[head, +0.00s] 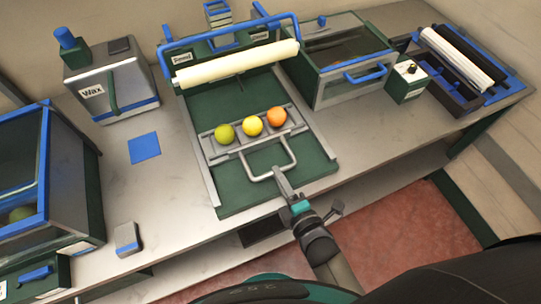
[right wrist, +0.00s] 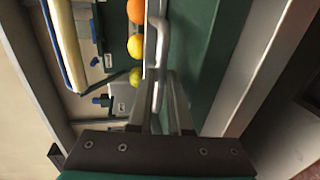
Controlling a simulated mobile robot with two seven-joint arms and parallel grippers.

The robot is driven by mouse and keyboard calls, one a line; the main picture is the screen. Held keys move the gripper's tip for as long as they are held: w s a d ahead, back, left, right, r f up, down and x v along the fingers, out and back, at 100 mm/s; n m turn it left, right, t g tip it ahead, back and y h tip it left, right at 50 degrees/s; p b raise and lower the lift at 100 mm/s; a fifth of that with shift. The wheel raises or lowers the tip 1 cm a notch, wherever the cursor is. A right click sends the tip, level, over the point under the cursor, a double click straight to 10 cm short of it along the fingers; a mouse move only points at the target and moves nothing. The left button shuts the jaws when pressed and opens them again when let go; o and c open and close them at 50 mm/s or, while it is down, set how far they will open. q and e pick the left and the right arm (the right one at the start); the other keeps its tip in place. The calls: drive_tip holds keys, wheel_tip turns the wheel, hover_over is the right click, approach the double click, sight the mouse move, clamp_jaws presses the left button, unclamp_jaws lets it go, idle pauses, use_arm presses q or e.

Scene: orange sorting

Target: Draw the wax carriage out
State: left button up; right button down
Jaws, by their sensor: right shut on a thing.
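The wax carriage (head: 208,139) is a grey metal tray on a green bed (head: 235,193) between two rails. It carries a green, a yellow (head: 252,126) and an orange fruit (head: 277,117) in a row. A grey loop handle (head: 268,177) sticks out from its front. My right gripper (head: 283,185) is shut on this handle at its front bar. The right wrist view also shows the handle (right wrist: 157,60) between the fingers (right wrist: 165,100), with the fruits beyond it. My left gripper is out of view.
A cream roller (head: 237,63) under a blue bar spans the bed behind the carriage. A Wax box (head: 112,88) stands at the left, with a blue-framed case (head: 45,185) nearer. A glass-topped box (head: 345,60) stands at the right. The bed's front end is clear.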

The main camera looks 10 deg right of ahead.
drive_tip(key=f+p+v, duration=0.1)
drive_tip(key=f+v, duration=0.1)
drive_tip(key=v, duration=0.9)
drive_tip(key=shift+s+f, duration=0.15)
drive_tip(key=shift+d, duration=0.1)
drive_tip(key=c, duration=1.2)
unclamp_jaws()
drive_tip(key=shift+s, duration=0.1)
drive_tip(key=shift+o, duration=0.4)
drive_tip(key=shift+s, duration=0.1)
